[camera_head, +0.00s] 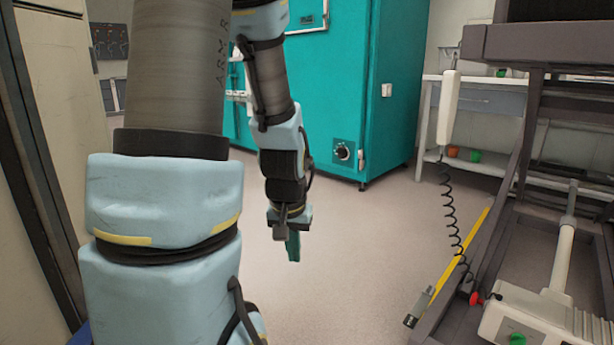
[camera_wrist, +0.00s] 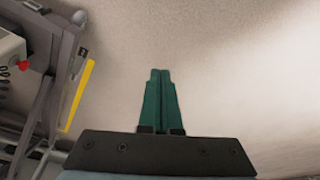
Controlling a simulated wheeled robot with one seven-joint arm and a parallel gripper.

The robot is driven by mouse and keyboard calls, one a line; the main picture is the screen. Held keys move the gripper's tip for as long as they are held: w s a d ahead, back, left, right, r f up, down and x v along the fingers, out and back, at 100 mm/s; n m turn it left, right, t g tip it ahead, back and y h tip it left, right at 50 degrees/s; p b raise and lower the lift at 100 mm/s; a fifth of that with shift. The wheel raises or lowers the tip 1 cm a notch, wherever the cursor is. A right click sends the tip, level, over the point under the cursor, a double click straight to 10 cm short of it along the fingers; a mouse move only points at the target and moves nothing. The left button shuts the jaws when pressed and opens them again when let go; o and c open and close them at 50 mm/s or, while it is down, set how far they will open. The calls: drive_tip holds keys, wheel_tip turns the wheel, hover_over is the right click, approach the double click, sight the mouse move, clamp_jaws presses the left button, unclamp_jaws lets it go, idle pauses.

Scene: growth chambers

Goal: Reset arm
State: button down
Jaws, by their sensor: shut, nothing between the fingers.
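My gripper (camera_head: 293,245) hangs at the end of my arm in the middle of the head view, pointing down over the open floor. Its green fingers also show in the wrist view (camera_wrist: 160,75), pressed together with nothing between them. The fingers touch nothing. My large upper arm links fill the left of the head view and hide part of the room behind them.
A teal growth chamber (camera_head: 345,80) stands behind my gripper. A grey metal frame (camera_head: 520,130) with a coiled-cord handset (camera_head: 448,108) and a yellow bar (camera_head: 462,250) stands at the right. A white shelf (camera_head: 490,100) is behind it. The floor (camera_head: 375,240) between is clear.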

drive_tip(key=s+a+r+n+g+p, duration=0.1)
drive_tip(key=s+a+r+p, duration=0.1)
drive_tip(key=s+a+r, duration=0.25)
wheel_tip(320, 180, up, 38)
drive_tip(key=p, duration=3.6)
drive_tip(key=shift+d+f+p, duration=0.25)
drive_tip(key=shift+d+p, duration=0.05)
drive_tip(key=c, duration=1.6)
unclamp_jaws()
